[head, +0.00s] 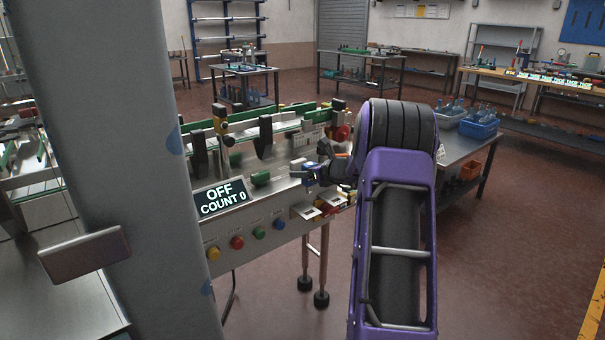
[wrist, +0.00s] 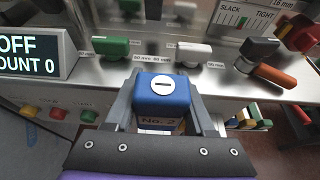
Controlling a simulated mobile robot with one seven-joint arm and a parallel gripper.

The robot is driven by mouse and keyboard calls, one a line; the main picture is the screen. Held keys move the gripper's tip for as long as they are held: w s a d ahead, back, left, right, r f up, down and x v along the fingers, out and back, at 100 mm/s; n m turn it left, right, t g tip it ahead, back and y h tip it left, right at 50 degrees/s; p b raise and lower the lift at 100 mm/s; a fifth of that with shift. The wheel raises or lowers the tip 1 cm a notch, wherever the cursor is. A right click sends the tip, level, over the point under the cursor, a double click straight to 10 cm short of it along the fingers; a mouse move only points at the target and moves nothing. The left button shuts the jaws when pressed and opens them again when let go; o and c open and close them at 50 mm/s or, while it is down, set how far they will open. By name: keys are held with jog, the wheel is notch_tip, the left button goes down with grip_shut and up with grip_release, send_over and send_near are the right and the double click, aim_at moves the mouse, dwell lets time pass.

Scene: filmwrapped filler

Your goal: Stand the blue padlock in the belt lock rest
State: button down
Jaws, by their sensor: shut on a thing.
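In the head view the padlock (head: 309,178) shows as a small blue patch at my gripper (head: 318,174), in front of the machine's panel. White square frames (head: 304,211) project from the panel's lower front edge, below the gripper. I cannot tell which part is the belt lock rest.
The steel machine panel carries an OFF, COUNT 0 display (head: 222,197), a green knob (wrist: 116,46), a white knob (wrist: 193,52) and an orange-handled lever (wrist: 270,73). Coloured pieces (wrist: 250,120) hang at the right. A bench with blue bins (head: 479,127) stands behind my arm.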

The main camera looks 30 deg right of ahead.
aim_at(297, 200)
jog(key=shift+d, duration=0.1)
jog(key=shift+f+b, duration=2.2)
jog(key=shift+f, duration=2.6)
jog(key=shift+f, duration=0.3)
jog(key=shift+c, duration=0.8)
grip_release()
jog(key=shift+s, duration=0.1)
jog(key=p+v, duration=0.1)
jog(key=v, duration=1.6)
jog(key=shift+s, duration=0.15)
